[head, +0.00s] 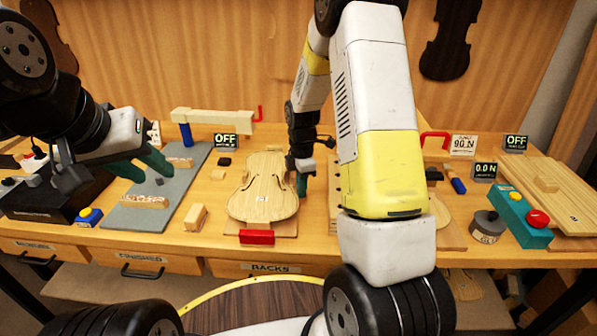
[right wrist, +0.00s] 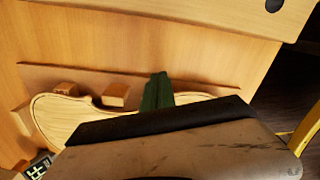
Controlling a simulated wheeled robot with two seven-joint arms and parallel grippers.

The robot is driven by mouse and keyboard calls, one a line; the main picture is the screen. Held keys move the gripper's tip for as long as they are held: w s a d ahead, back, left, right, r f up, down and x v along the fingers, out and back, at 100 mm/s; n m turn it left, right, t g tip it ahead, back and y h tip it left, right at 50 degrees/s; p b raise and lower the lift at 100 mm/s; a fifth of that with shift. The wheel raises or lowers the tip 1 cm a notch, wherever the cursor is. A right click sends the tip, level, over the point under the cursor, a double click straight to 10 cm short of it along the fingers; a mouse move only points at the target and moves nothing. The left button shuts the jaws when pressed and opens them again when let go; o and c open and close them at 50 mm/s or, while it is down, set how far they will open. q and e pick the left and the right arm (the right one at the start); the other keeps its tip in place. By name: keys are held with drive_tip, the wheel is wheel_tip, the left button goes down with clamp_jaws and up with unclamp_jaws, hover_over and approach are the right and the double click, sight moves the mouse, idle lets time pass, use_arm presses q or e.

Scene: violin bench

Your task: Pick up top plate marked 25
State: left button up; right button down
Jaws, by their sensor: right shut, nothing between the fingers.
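A pale wooden violin plate (head: 262,200) lies on a flat board in the middle of the bench. I cannot read any 25 on it. My right gripper (head: 303,180) is low beside the plate's right edge, shut and empty. In the right wrist view its green fingers (right wrist: 157,92) are together over or beside a violin-shaped plate (right wrist: 62,115); I cannot tell whether they touch it. Another pale plate (head: 437,212) shows partly behind my right arm. My left gripper (head: 143,165) is open and empty above the grey mat at left.
A red block (head: 257,237) sits at the front of the middle plate. A grey mat (head: 183,185) with small wood blocks is at left. A teal box with a red button (head: 524,216), a grey weight (head: 487,226) and stacked boards (head: 553,190) are at right.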

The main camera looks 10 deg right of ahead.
sight(289, 193)
drive_tip(key=shift+a, duration=0.15)
drive_tip(key=shift+s+a, duration=0.2)
drive_tip(key=shift+a, duration=1.55)
